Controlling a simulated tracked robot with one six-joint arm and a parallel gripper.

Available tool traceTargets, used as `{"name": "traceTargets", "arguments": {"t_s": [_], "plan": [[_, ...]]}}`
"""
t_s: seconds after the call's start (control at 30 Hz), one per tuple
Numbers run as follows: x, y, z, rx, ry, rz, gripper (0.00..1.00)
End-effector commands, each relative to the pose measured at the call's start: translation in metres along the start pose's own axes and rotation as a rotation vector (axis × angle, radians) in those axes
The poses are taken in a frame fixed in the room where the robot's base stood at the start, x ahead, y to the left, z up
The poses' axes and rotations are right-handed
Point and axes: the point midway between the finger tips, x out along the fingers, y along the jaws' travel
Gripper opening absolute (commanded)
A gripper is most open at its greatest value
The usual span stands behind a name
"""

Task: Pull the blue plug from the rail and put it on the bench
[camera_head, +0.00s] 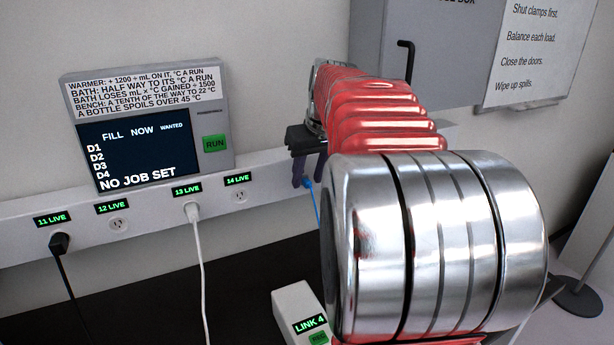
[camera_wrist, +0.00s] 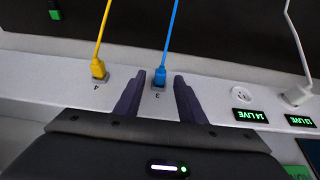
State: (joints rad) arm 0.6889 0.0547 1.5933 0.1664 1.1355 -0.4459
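The blue plug (camera_wrist: 160,77) sits in the socket marked 3 on the white rail (camera_wrist: 215,94), its blue cable leading away over the dark bench (camera_wrist: 225,40). In the head view the blue plug (camera_head: 308,183) shows partly, beside my gripper's dark fingers. My gripper (camera_wrist: 159,80) is open, with one finger on each side of the plug and visible gaps between. In the head view my gripper (camera_head: 309,170) is at the rail (camera_head: 265,180), partly hidden by my arm. The black bench (camera_head: 250,275) lies below the rail.
A yellow plug (camera_wrist: 98,69) is in socket 4 beside the blue one. A white plug (camera_head: 192,212) and a black plug (camera_head: 59,243) are further along the rail. The LINK 4 box (camera_head: 292,300) stands on the bench. A screen unit (camera_head: 150,130) is above the rail.

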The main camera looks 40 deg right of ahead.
Motion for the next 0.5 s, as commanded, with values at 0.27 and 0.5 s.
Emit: {"name": "traceTargets", "arguments": {"t_s": [0.27,0.5], "plan": [[-0.024,0.001,-0.001,0.001,0.003,0.002,0.36],[-0.058,0.000,-0.001,0.000,0.004,0.002,0.36]]}}
